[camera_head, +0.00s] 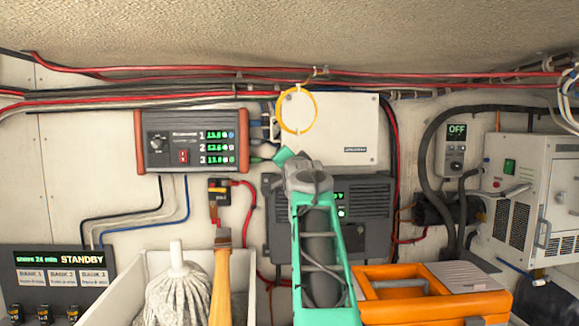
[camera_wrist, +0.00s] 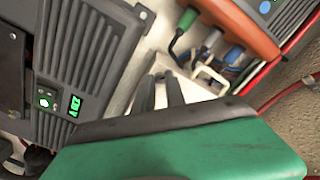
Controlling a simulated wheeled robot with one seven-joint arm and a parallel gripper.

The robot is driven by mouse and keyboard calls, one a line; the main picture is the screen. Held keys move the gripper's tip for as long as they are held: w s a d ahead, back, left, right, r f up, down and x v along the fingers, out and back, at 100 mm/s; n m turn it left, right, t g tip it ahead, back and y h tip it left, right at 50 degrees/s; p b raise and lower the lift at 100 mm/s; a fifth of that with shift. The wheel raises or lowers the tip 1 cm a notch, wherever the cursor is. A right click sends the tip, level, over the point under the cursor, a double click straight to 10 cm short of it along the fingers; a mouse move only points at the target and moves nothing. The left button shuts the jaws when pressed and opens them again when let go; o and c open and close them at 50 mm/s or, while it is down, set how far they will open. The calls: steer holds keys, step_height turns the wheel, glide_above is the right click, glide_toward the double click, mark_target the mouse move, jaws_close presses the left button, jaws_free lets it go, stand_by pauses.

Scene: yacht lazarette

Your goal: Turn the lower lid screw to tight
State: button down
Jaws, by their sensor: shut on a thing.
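A white box (camera_head: 345,125) with a flat lid is fixed to the wall in the head view. A small screw shows at its upper right corner. My gripper (camera_head: 284,158) reaches up to the box's lower left corner and covers it. In the wrist view my gripper (camera_wrist: 160,88) shows two dark fingers close together at a pale surface, shut on the lower lid screw. The screw itself is hidden by the fingers, so its turn angle cannot be seen.
A yellow ring (camera_head: 297,111) hangs over the box's left edge. A dark grey unit (camera_head: 375,215) sits just below, and an orange-ended display unit (camera_head: 190,140) to the left. Cables run close by. A mop (camera_head: 177,285) and an orange toolbox (camera_head: 440,295) stand in front.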

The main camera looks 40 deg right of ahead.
steer(key=m+b, duration=0.1)
steer(key=m, duration=1)
steer(key=shift+m, duration=0.3)
stand_by(0.4)
steer(key=c, duration=1.4)
jaws_free()
steer(key=shift+o, duration=0.2)
steer(key=b+v, duration=0.3)
steer(key=v, duration=0.5)
steer(key=shift+b, duration=0.4)
